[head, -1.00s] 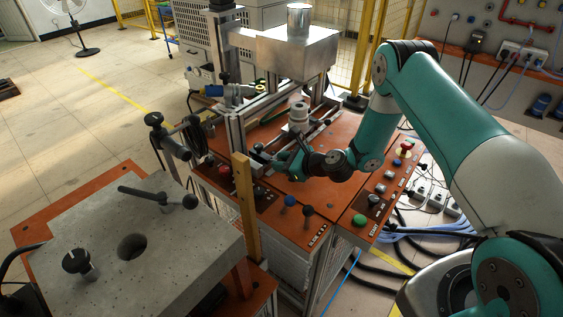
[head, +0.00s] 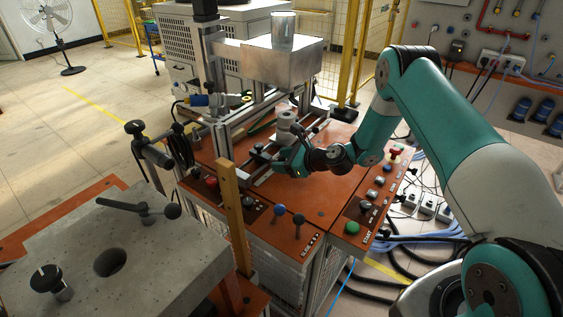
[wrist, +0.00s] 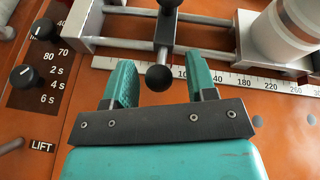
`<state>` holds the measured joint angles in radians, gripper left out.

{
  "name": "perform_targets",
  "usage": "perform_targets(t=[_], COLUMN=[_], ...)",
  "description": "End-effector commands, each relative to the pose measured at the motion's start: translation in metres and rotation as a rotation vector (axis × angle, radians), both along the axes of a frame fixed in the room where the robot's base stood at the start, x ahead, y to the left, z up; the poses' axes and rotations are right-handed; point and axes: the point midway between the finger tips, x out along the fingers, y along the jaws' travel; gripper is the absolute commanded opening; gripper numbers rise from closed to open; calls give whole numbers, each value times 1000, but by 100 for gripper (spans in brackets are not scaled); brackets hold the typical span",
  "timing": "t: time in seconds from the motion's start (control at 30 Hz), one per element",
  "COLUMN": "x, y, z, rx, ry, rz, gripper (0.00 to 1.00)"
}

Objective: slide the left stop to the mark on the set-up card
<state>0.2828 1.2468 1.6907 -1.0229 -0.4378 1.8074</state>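The left stop (wrist: 165,34) is a dark bar across two metal rails, left of the grey cylinder in the wrist view. Its near end carries a black ball knob (wrist: 158,78). My gripper (wrist: 160,65) is open, one teal finger on each side of the knob, with a small gap showing on both sides. A white scale strip (wrist: 230,79) runs along the near rail; my right finger covers part of it. In the head view my gripper (head: 278,167) is at the rails, fingertips too small to judge. I cannot make out the set-up card.
The grey cylinder (wrist: 284,28) stands right of the stop; it also shows in the head view (head: 286,128). Dial knobs (wrist: 24,76) are at the left. A wooden post (head: 233,215) rises at the bench's front left. Buttons (head: 352,228) line the right panel.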

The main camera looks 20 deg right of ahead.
Motion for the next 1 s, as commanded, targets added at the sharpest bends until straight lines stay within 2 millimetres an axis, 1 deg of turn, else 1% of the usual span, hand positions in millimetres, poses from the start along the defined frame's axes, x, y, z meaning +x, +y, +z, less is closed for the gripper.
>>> perform_targets(t=[0.27, 0.37, 0.43, 0.57, 0.8, 1.0], x=[-1, -4, -11, -30, -74, -105], y=[1, -4, -9, -27, -65, -90], z=[0, 2, 4, 14, 37, 54], rx=[1, 2, 1, 2, 1, 2], ry=[0, 2, 1, 2, 1, -1], rz=[1, 0, -1, -5, -6, -4], gripper=[52, 52, 52, 52, 52, 52])
